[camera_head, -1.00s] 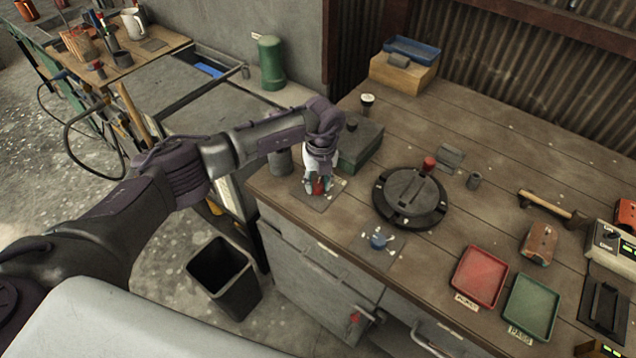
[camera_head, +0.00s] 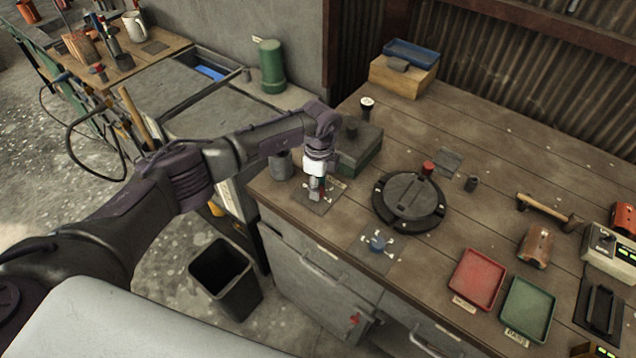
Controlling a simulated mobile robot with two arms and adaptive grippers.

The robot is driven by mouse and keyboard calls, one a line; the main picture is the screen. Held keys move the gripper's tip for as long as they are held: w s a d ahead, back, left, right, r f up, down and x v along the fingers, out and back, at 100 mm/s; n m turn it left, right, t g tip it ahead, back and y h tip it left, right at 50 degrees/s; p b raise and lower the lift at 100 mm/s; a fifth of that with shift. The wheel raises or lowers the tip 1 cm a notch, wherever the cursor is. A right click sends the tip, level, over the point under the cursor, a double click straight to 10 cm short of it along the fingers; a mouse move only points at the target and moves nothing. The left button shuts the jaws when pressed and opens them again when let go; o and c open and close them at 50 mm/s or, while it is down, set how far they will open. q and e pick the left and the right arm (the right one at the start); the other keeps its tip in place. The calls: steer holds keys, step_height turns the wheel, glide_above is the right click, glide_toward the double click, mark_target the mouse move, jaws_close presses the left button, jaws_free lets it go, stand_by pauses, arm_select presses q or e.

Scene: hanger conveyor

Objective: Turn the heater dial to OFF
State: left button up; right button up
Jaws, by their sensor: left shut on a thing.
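A small red dial (camera_head: 323,193) sits on a dark square plate (camera_head: 306,199) near the left front corner of the wooden workbench. My left gripper (camera_head: 317,189) points down over this plate and is shut on the red dial. The fingers hide most of the dial, so its pointer setting cannot be read. Small pale marks lie on the plate around it, too small to read. My right gripper is not in view.
A red tray (camera_head: 478,278) and a green tray (camera_head: 529,308) lie at the front right.

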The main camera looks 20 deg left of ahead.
arm_select(q)
steer(key=shift+r+n+p, duration=0.1)
steer(key=shift+n+p, duration=0.55)
steer(key=shift+n, duration=1.05)
steer(key=o, duration=1.2)
steer(key=shift+c, duration=0.2)
step_height(320, 180, up, 12)
steer(key=shift+w, duration=0.3)
